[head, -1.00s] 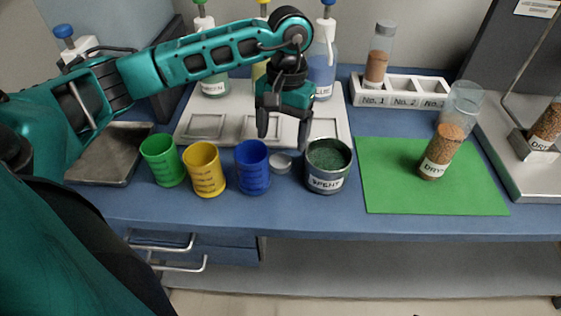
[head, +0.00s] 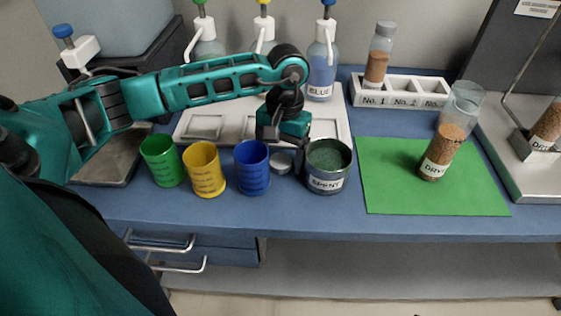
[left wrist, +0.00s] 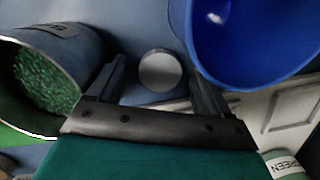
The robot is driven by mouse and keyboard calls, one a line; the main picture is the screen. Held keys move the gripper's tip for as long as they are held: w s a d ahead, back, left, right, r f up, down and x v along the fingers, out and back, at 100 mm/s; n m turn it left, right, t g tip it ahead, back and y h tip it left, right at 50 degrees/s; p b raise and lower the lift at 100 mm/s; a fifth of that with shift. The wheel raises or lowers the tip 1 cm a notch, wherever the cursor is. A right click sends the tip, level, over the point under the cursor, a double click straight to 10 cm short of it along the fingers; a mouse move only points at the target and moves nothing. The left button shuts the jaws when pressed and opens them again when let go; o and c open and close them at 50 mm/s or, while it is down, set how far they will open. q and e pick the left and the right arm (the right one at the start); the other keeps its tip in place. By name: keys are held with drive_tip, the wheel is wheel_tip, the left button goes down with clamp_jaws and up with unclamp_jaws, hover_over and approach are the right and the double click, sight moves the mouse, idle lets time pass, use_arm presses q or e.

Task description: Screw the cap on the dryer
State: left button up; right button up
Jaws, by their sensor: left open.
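The dryer (head: 440,152) is a clear tube partly filled with orange-brown granules, with a "DRY…" label. It stands on the green mat (head: 390,196), and no cap shows on its top. A small round grey cap (head: 281,163) lies on the blue bench between the blue cup and the "SPENT" tin. My left gripper (head: 284,147) is open and points down just above and behind the cap. In the left wrist view the cap (left wrist: 160,70) lies between the two spread fingers (left wrist: 158,84), with no visible contact. My right gripper is not in view.
The blue cup (head: 252,168) and "SPENT" tin (head: 327,182) stand close on either side of the cap. Yellow (head: 204,170) and green (head: 162,162) cups stand further left. A white rack (head: 400,101) holds a capped tube. A metal stand (head: 510,150) is at right.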

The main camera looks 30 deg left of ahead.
sight(281, 159)
use_arm(q)
drive_tip(key=c, duration=1.1)
drive_tip(key=shift+r, duration=0.1)
wheel_tip(281, 159, up, 20)
drive_tip(key=shift+f+p, duration=0.1)
drive_tip(key=shift+p, duration=0.95)
